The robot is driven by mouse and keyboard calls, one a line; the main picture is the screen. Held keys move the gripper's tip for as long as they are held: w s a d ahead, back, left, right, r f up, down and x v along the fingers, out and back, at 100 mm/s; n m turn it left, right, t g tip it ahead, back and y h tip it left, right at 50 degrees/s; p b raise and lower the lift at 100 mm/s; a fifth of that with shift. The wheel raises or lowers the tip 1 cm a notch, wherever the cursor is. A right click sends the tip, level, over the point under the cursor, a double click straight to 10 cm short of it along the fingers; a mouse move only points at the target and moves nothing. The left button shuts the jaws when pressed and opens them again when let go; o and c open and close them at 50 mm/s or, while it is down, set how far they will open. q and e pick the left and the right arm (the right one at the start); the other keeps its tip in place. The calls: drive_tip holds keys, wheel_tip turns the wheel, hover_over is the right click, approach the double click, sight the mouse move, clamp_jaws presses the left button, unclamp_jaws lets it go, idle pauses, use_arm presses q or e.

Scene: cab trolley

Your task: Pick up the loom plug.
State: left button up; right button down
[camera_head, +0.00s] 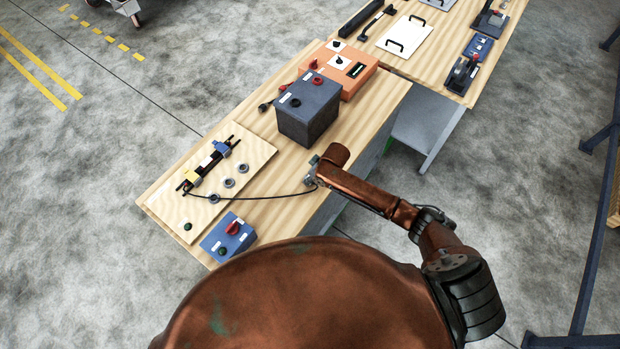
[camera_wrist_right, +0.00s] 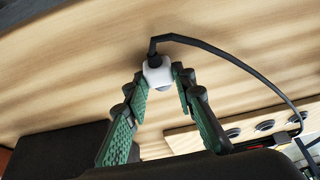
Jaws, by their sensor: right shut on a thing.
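The loom plug (camera_wrist_right: 157,72) is a small pale grey-white piece with a black cable leaving its far end. In the right wrist view it sits between the fingertips of my right gripper (camera_wrist_right: 160,80), which is shut on it. In the head view my right gripper (camera_head: 314,176) is at the near right edge of the wooden bench top (camera_head: 268,205); the plug is too small there to make out clearly. I cannot tell whether the plug touches the bench. The black cable (camera_head: 265,197) curves left from the gripper to the pale board (camera_head: 255,150). My left gripper is not in view.
The board carries a rail with blue and yellow clamps (camera_head: 213,159) and several round sockets (camera_head: 228,183). A blue box with a red knob (camera_head: 229,237) lies in front. A dark battery-like box (camera_head: 309,112) and an orange case (camera_head: 352,72) stand behind my gripper.

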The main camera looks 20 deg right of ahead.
wheel_tip(320, 180, up, 3)
drive_tip(key=shift+w+f+b, duration=0.1)
drive_tip(key=shift+b, duration=0.35)
drive_tip(key=s+a+r+b, duration=0.1)
drive_tip(key=s+a+r, duration=0.1)
drive_tip(key=s+r, duration=0.8)
drive_tip(key=s, duration=0.4)
drive_tip(key=shift+a, duration=0.35)
